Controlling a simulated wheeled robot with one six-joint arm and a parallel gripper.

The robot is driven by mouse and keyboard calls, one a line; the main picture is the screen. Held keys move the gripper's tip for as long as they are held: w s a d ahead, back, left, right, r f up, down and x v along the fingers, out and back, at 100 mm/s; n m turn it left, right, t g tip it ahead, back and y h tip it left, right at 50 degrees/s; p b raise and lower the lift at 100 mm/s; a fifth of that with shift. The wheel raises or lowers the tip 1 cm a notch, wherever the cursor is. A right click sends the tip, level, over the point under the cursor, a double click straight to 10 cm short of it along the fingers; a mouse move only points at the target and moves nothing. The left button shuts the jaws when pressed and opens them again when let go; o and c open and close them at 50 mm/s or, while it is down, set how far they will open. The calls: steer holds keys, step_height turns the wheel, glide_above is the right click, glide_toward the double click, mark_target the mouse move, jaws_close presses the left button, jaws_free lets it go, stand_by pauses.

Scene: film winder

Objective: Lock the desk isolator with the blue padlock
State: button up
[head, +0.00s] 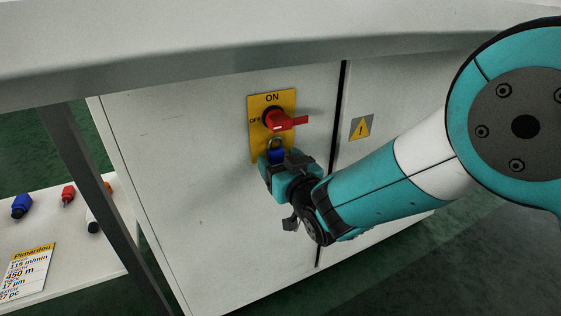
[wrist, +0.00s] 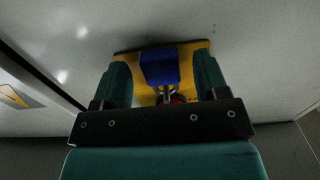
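The blue padlock (head: 277,155) is upright at the lower part of the yellow isolator plate (head: 257,103), its grey shackle up, just below the red handle (head: 279,121). Whether the shackle passes through the isolator or is closed cannot be told. The handle's red bar sticks out to the right; ON is marked at the top, OFF at the left. My gripper (wrist: 162,80) has its teal fingers on either side of the padlock body (wrist: 160,67), with a visible gap on both sides. In the head view my gripper partly hides the padlock's lower body.
The isolator is on a white cabinet front (head: 200,200) under an overhanging worktop (head: 200,60). A yellow warning sign (head: 361,128) is to the right, past a dark door gap. At lower left a low shelf (head: 75,255) holds a blue item (head: 21,206), a red item (head: 68,194) and a label card.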

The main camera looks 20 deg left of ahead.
steer(key=b+v, duration=1)
steer(key=v, duration=0.7)
steer(key=shift+s, duration=0.25)
steer(key=shift+d, duration=0.15)
stand_by(0.6)
